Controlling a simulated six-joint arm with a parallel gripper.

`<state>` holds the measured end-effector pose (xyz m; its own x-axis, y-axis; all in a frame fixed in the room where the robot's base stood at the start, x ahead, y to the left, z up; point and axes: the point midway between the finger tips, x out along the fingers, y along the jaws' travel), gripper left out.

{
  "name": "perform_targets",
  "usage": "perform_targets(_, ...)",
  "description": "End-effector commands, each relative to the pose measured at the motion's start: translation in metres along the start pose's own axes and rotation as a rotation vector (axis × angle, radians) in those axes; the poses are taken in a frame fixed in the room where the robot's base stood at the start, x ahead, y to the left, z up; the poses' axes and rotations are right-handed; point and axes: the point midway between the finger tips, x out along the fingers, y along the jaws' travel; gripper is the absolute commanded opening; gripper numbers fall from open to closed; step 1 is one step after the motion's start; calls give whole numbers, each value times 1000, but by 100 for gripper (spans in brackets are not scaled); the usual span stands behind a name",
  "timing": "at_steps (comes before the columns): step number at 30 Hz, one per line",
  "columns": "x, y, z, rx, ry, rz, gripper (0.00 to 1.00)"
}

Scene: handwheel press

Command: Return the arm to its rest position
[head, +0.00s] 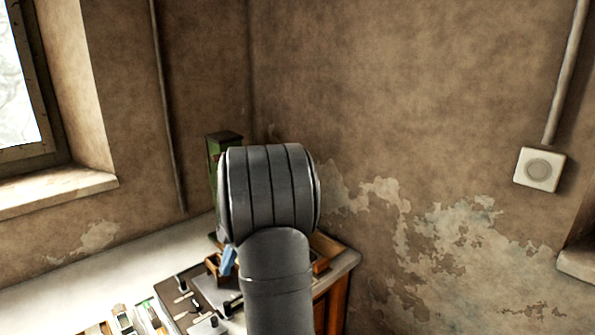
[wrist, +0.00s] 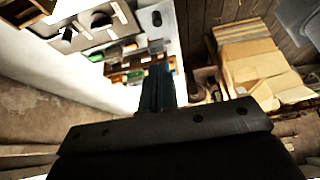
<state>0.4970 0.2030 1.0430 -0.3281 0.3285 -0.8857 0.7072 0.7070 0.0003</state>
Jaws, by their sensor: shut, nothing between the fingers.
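My gripper (wrist: 157,88) shows in the wrist view as dark fingers together at the middle, shut with nothing between them. In the head view my grey arm rises in the middle and hides my gripper and much of the bench behind it. A green upright machine (head: 213,165), perhaps the press, stands at the back corner of the bench, mostly hidden behind my arm. No handwheel can be made out. The fingers appear apart from the things on the bench, though the distance is hard to judge.
The pale bench (head: 120,262) runs along the wall, with levers and a plate (head: 205,300) at its front and a wooden tray (head: 325,250) at right. Stacked cardboard boxes (wrist: 250,62) show in the wrist view. A wall box (head: 540,169) hangs at right.

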Motion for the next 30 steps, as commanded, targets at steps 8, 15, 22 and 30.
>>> perform_targets(8,31,0,-4,-1,3,-4,0)
perform_targets(15,79,0,-8,0,2,-4,0)
perform_targets(22,115,0,2,2,2,-2,0)
perform_targets(30,130,0,14,0,0,0,0)
